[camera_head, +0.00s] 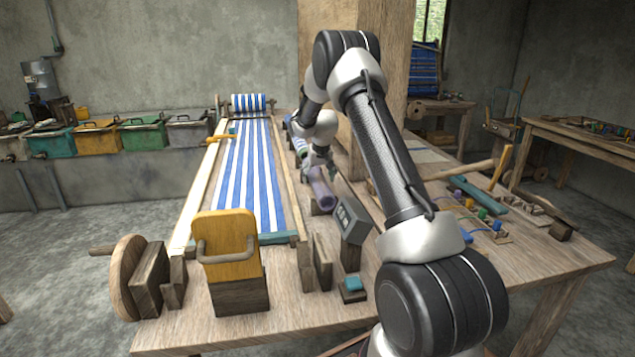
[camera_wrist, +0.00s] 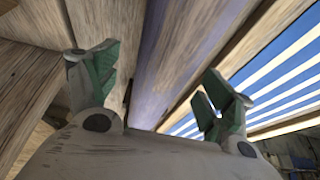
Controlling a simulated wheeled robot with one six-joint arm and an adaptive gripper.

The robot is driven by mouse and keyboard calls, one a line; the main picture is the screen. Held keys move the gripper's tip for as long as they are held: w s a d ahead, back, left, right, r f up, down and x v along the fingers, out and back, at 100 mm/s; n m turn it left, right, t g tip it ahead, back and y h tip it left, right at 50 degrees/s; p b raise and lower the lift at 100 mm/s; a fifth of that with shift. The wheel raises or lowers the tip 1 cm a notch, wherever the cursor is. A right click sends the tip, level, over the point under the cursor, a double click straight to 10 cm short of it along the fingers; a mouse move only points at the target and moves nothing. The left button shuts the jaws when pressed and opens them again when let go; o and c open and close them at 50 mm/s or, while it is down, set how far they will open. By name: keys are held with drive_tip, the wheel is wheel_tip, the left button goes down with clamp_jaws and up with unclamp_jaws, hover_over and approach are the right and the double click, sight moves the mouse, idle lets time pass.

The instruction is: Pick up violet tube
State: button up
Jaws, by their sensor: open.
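The violet tube (camera_head: 321,190) lies on the wooden table to the right of the striped cloth, its near end pointing toward the front. In the wrist view the violet tube (camera_wrist: 178,62) runs lengthwise between my two green-tipped fingers. My gripper (camera_head: 322,166) is over the tube and hides part of it in the head view. It also shows in the wrist view (camera_wrist: 160,75), open, with a finger on either side of the tube. I cannot tell whether either finger touches it.
The blue-and-white striped cloth (camera_head: 249,175) stretches along the loom at the left. A grey box on a stand (camera_head: 351,222) stands close in front of the tube. A thick wooden post (camera_head: 390,70) rises behind my arm. Small coloured pieces (camera_head: 482,213) lie at the right.

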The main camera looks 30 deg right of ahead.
sight(317, 173)
drive_tip(key=shift+x, duration=1.05)
drive_tip(key=shift+a, duration=0.1)
drive_tip(key=c, duration=1.4)
wheel_tip(317, 173, up, 10)
drive_tip(key=shift+r, duration=0.1)
